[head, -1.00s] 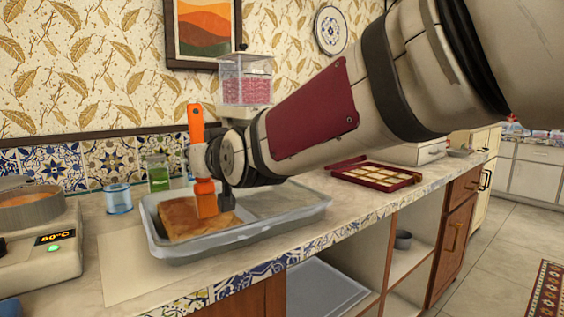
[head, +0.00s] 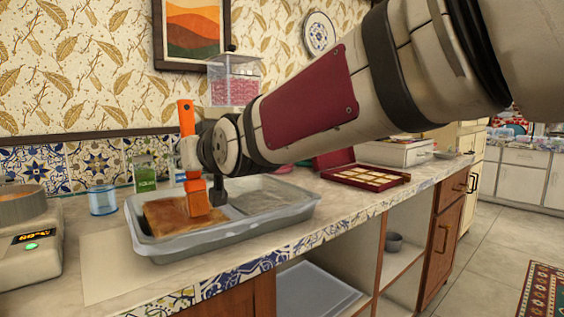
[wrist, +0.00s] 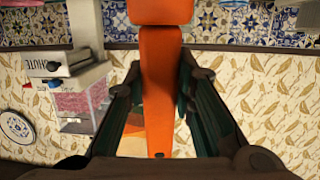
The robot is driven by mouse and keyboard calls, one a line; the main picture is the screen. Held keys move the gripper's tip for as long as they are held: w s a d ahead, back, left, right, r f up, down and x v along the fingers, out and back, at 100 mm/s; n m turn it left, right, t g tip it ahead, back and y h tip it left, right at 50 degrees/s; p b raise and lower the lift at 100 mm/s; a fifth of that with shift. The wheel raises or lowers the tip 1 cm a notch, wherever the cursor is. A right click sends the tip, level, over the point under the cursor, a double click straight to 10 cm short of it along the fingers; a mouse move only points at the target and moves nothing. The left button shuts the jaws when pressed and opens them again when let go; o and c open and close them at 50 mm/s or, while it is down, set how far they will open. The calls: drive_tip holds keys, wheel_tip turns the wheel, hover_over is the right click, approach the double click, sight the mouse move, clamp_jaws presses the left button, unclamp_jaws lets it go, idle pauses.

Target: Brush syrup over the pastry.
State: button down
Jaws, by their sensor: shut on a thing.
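My gripper (head: 205,160) is shut on an orange brush (head: 186,118), held upright with its head down. The brush also fills the middle of the wrist view (wrist: 160,80), between the two fingers. The pastry (head: 172,216) is a golden-brown slab in the left part of a grey tray (head: 240,235). The brush's lower end is at the right part of the pastry; whether it touches the top I cannot tell. The bristles are hard to make out. A pan (head: 25,198) with brownish contents, perhaps the syrup, sits on a heater with a lit display at the left.
A clear container with pink contents (head: 234,92) is behind my arm. A dark red box of pale squares (head: 366,178) lies to the right. The counter's front edge runs close before the tray.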

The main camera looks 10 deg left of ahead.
drive_tip(key=shift+w+r+p+x, duration=0.25)
drive_tip(key=shift+r+p+x, duration=1.1)
drive_tip(key=shift+p+x, duration=3.95)
drive_tip(key=shift+s+d+f+b, duration=0.2)
drive_tip(key=shift+s+d+b, duration=0.45)
drive_tip(key=shift+b, duration=1.65)
drive_tip(key=shift+s+d+f+b, duration=0.15)
drive_tip(key=shift+s+d+b, duration=0.45)
drive_tip(key=shift+b, duration=1.65)
